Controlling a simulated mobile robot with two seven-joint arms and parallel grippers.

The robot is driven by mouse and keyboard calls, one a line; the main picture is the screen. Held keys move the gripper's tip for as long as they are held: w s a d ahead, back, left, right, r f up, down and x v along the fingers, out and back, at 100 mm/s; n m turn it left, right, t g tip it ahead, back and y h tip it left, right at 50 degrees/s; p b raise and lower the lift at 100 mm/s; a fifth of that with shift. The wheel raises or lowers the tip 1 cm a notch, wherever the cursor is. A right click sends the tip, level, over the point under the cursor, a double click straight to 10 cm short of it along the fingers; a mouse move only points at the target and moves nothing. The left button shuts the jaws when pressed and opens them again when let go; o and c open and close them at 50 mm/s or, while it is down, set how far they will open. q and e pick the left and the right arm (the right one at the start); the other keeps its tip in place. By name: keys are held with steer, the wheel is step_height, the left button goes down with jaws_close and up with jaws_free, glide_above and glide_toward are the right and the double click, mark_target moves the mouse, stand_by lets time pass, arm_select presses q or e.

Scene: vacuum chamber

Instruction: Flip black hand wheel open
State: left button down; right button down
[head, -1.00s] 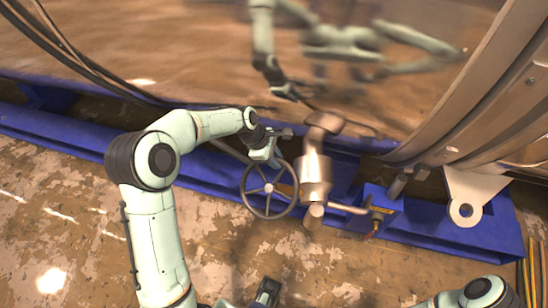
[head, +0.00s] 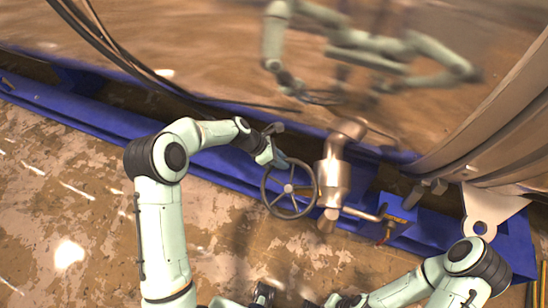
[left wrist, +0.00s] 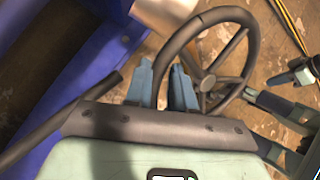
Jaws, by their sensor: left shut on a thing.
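The black hand wheel (head: 289,188) is a dark ring with spokes and a pale hub, mounted at the left side of a metal valve body (head: 332,182). My left gripper (head: 275,160) reaches it from the upper left and is shut on its rim. In the left wrist view the two blue fingers (left wrist: 161,80) sit on either side of the rim of the hand wheel (left wrist: 208,83); part of the rim is hidden behind them. My right arm comes in at the lower right in the head view; whether its gripper is open or shut is unclear.
A blue beam (head: 110,122) runs behind the wheel, below the large shiny chamber wall (head: 210,60), which mirrors my arms. A thin pipe (head: 362,214) leads right from the valve. A grey bracket with a hole (head: 490,205) stands further right. The worn floor in front is clear.

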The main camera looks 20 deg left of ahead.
arm_select(q)
steer(key=shift+w+a+r, duration=0.2)
steer(key=shift+w+a, duration=0.05)
steer(key=shift+a, duration=0.05)
steer(key=c, duration=1.1)
jaws_free()
steer(key=shift+f, duration=0.15)
steer(key=shift+s, duration=0.1)
steer(key=v, duration=1.3)
steer(key=shift+s+a+p, duration=0.1)
steer(key=shift+s+p, duration=0.1)
steer(key=shift+p, duration=0.1)
